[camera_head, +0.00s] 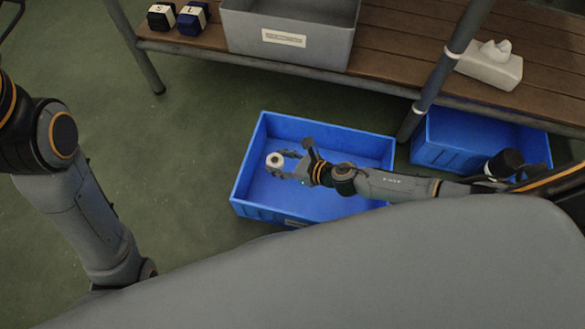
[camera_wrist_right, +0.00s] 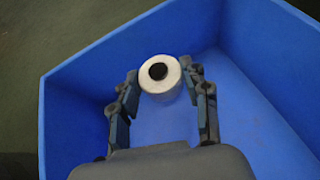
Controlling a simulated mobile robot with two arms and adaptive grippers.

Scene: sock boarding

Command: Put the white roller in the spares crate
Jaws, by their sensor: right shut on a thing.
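The white roller (camera_head: 274,160) is a short white cylinder with a dark round hole in its end. My right gripper (camera_head: 283,161) is shut on it, inside the outline of a blue crate (camera_head: 340,137) on the floor. In the right wrist view the roller (camera_wrist_right: 160,76) is between the two fingertips of my right gripper (camera_wrist_right: 163,79), with the blue crate floor behind it. I cannot tell whether the roller touches the crate floor. The crate's front label is mostly hidden, so I cannot read it. My left gripper is out of view; only my left arm shows.
A second blue crate (camera_head: 470,142) stands at the right under a wooden bench (camera_head: 400,45). On the bench are a grey labelled bin (camera_head: 285,50), a white tissue box (camera_head: 490,68) and two small dark-and-white blocks (camera_head: 178,18). Bench legs stand near both crates. Green floor is free at left.

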